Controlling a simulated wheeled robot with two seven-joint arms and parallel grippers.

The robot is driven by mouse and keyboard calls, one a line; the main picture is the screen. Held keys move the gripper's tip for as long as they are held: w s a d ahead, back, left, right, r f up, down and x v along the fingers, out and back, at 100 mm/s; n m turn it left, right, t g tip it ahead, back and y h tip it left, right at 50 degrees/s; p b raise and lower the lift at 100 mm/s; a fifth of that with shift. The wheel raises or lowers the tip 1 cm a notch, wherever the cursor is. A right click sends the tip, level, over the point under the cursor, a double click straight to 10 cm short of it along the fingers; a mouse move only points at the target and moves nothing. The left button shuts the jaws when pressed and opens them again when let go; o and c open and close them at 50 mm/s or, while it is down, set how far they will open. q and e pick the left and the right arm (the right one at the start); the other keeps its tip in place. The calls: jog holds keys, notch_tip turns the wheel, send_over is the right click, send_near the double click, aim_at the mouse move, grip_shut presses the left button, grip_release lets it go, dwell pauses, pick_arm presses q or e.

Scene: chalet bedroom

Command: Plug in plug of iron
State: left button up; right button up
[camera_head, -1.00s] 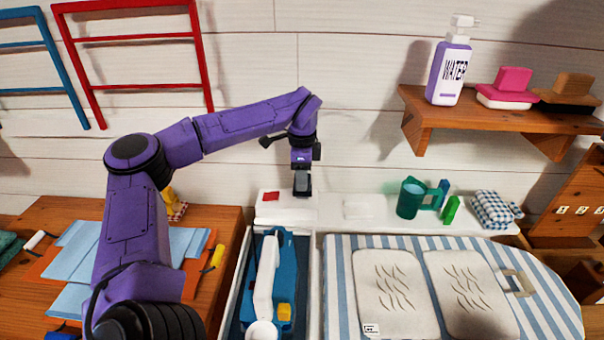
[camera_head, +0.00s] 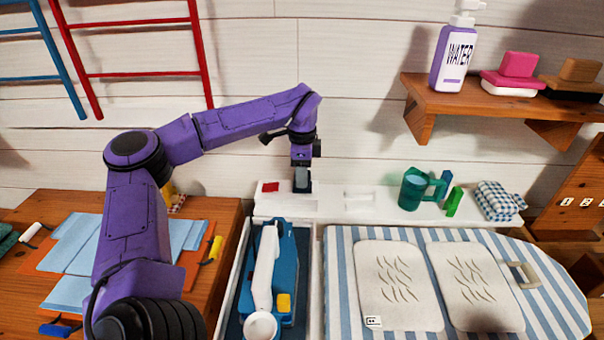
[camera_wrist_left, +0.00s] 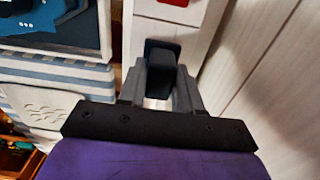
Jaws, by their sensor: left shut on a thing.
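My left gripper (camera_head: 302,182) points down at the left part of a white ledge against the wall. It is shut on a dark block, which looks like the iron's plug (camera_wrist_left: 162,56), in the left wrist view. The plug is at or just above the ledge, beside a red switch (camera_head: 270,187); I cannot tell whether it is seated. A socket opening is not visible under it. The blue and white iron (camera_head: 263,262) with a yellow part lies in a tray below the ledge. Its cord cannot be made out. My right gripper is not in view.
A striped ironing board (camera_head: 343,270) with two pale pads is at the front right.

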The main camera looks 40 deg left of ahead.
pick_arm(q)
jog(key=shift+f, duration=0.15)
jog(key=o, duration=1.1)
jog(key=shift+o, duration=0.2)
notch_tip(320, 180, up, 10)
jog(key=shift+r+b, duration=0.1)
jog(key=shift+b, duration=0.6)
jog(key=shift+r, duration=0.2)
